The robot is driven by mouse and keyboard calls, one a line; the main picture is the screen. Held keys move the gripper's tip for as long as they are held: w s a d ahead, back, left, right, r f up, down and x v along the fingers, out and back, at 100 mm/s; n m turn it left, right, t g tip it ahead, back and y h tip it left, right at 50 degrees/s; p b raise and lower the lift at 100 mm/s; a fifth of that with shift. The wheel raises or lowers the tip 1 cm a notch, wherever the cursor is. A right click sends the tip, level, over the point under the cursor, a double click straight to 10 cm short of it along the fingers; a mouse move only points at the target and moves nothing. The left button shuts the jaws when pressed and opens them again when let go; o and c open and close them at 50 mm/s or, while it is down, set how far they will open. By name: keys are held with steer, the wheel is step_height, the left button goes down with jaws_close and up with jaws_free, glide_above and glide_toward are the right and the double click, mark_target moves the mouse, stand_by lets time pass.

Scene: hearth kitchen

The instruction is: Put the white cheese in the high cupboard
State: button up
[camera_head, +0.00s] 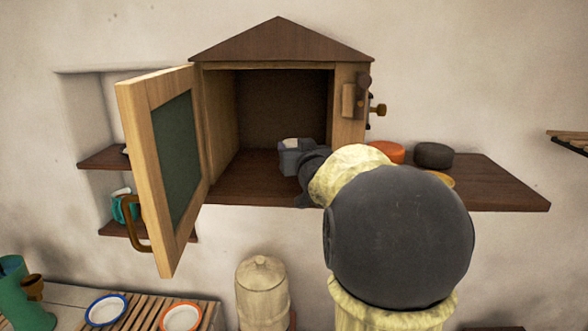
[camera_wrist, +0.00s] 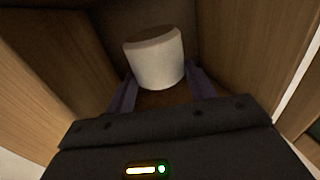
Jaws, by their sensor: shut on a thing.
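The white cheese (camera_wrist: 155,62) is a short white cylinder between my two gripper fingers in the wrist view. My gripper (camera_head: 292,158) is shut on it; in the head view only a pale bit of the cheese (camera_head: 291,143) shows above the fingers. The gripper is inside the front of the high cupboard (camera_head: 282,45), just above or at its floor; I cannot tell if the cheese touches the floor. The cupboard is a wooden box with a peaked dark roof. Its door (camera_head: 158,165), with a green panel, stands wide open to the left.
A shelf (camera_head: 500,185) runs right of the cupboard, with an orange round thing (camera_head: 388,151) and a dark round thing (camera_head: 433,155) on it. Wall niche shelves (camera_head: 103,158) are behind the door. Below stand a lidded beige jar (camera_head: 262,290) and plates (camera_head: 107,309). The cupboard's back looks empty.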

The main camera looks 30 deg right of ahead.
steer(key=shift+s+d+r, duration=0.1)
steer(key=shift+s+d, duration=0.1)
steer(key=shift+d, duration=0.2)
steer(key=shift+w+d+f, duration=0.1)
steer(key=shift+w+f, duration=0.05)
steer(key=shift+f, duration=0.25)
steer(key=f+b, duration=0.3)
steer(key=shift+a+f, duration=0.2)
steer(key=shift+f, duration=0.4)
steer(key=shift+w+d+f, duration=0.1)
steer(key=shift+w, duration=0.25)
